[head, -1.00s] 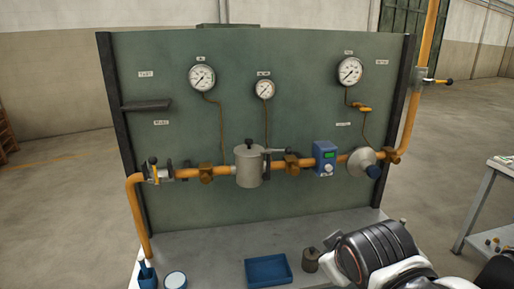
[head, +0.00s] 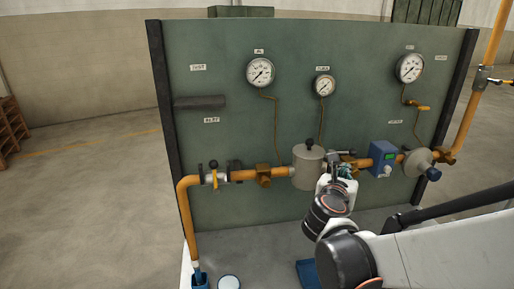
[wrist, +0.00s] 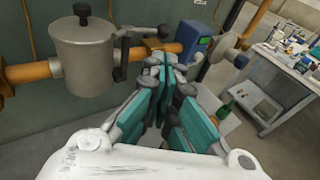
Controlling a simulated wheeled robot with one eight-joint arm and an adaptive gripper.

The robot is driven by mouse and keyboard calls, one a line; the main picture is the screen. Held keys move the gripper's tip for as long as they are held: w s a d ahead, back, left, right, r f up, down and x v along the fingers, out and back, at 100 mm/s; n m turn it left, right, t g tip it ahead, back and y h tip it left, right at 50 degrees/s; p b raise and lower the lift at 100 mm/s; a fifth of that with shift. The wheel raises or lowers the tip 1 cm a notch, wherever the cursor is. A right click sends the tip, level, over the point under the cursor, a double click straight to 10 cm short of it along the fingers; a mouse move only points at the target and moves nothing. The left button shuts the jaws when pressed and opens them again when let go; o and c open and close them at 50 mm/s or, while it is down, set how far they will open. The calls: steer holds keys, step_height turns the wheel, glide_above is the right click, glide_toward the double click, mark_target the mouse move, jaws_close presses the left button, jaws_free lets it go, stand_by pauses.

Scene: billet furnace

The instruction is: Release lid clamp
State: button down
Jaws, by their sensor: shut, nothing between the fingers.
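The grey filter pot (head: 308,168) sits in the orange pipe line, with a lid and dark knob on top. The lid clamp (head: 340,153), a grey lever, sticks out at the pot's right side near the lid. In the wrist view the pot (wrist: 92,62) is at upper left and the clamp lever (wrist: 145,30) runs rightward from its lid. My gripper (wrist: 164,72) is shut and empty, its fingertips below and right of the lever, apart from it in the wrist view.
A blue meter box (head: 383,158) sits on the pipe right of the clamp; it also shows in the wrist view (wrist: 193,40). A yellow-handled valve (head: 214,174) is on the left. Gauges hang above. A cluttered workbench (wrist: 285,60) stands at right.

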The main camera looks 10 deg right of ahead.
steer(key=b+x, duration=0.2)
steer(key=x, duration=1.1)
steer(key=shift+b, duration=0.35)
steer(key=shift+w+d, duration=0.4)
steer(key=shift+w, duration=0.1)
